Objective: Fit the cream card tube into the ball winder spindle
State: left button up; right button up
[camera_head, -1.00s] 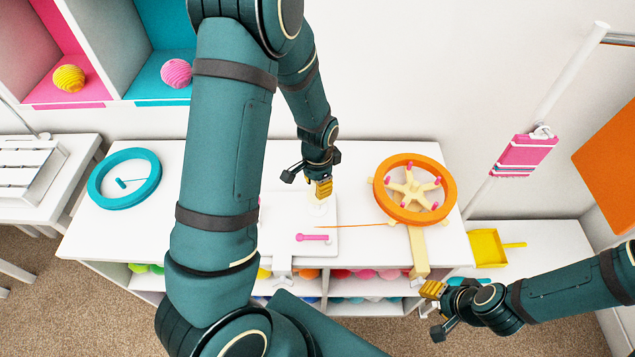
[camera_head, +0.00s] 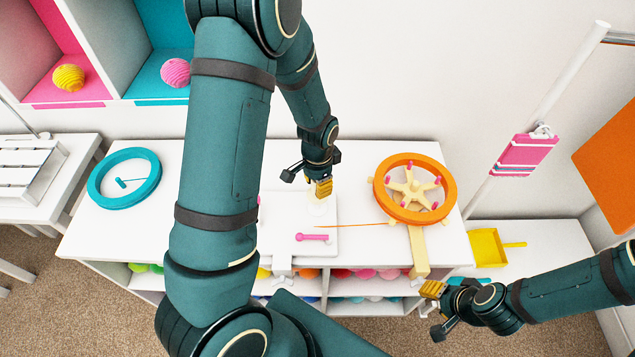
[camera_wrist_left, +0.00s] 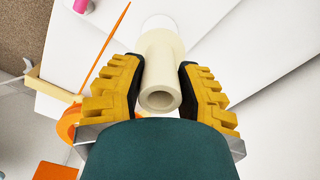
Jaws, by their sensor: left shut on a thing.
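The cream card tube (camera_wrist_left: 162,70) is between the yellow fingers of my left gripper (camera_wrist_left: 160,88), which is shut on it. Its open near end faces the wrist camera. Its far end meets a white round part (camera_wrist_left: 158,21), which looks like the ball winder spindle; how far the tube sits over it is hidden. In the head view my left gripper (camera_head: 321,188) points down over the white ball winder (camera_head: 322,240), with the pale spindle area (camera_head: 318,208) just below the fingers. My right gripper (camera_head: 432,290) hangs in front of the table's right end; its finger gap is unclear.
A pink handle (camera_head: 312,237) lies on the winder's base. An orange wheel (camera_head: 449,187) with pink pegs stands right, with an orange strand (camera_head: 350,224) reaching toward the winder. A teal ring (camera_head: 101,196) lies left. The white table (camera_head: 388,256) is partly bare.

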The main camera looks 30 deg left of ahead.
pick_arm(q)
jog(key=shift+f+b, duration=2.5)
jog(key=shift+f, duration=0.6)
jog(key=o, duration=0.9)
jog(key=shift+c, duration=0.2)
notch_tip(320, 180, up, 12)
dwell(0.4)
